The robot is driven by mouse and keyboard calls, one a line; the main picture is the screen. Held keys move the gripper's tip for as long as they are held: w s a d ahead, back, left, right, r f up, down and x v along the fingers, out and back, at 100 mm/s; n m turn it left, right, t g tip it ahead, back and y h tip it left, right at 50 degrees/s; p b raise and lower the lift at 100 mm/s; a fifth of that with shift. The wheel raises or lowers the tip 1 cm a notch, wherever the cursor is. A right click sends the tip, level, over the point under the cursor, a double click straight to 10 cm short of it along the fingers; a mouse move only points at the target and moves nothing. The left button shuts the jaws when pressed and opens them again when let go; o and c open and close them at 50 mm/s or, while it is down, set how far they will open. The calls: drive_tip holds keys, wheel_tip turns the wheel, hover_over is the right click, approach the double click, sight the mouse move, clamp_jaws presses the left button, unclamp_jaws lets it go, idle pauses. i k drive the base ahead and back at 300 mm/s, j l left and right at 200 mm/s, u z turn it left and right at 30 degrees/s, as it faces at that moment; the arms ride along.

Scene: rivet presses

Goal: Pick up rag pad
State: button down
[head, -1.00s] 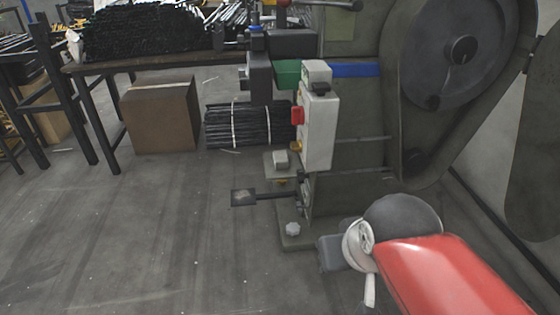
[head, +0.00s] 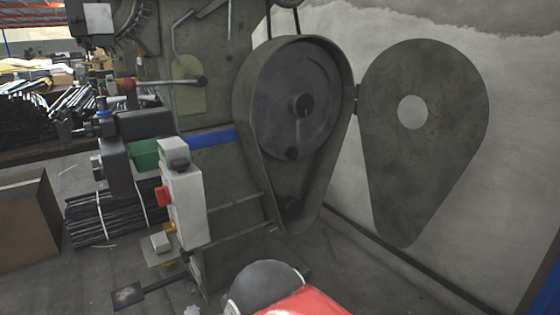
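I cannot make out a rag pad anywhere in the head view. My gripper is not in view. Only a red and dark grey part of my arm shows at the bottom edge, in front of the rivet press (head: 225,165). Whatever lies behind that part of my arm is hidden.
The press has an open belt housing with a large wheel (head: 296,105), a white control box with a red button (head: 185,205), and a foot pedal (head: 128,295). Its swung-open cover (head: 425,140) is at right. A cardboard box (head: 28,222) and bundled black rods (head: 100,218) stand left.

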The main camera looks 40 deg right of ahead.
sight(160, 243)
drive_tip(key=j, duration=0.55)
drive_tip(key=i+j, duration=0.1)
drive_tip(key=j, duration=0.8)
drive_tip(key=k+j, duration=0.15)
drive_tip(key=j, duration=0.15)
drive_tip(key=i+z, duration=0.05)
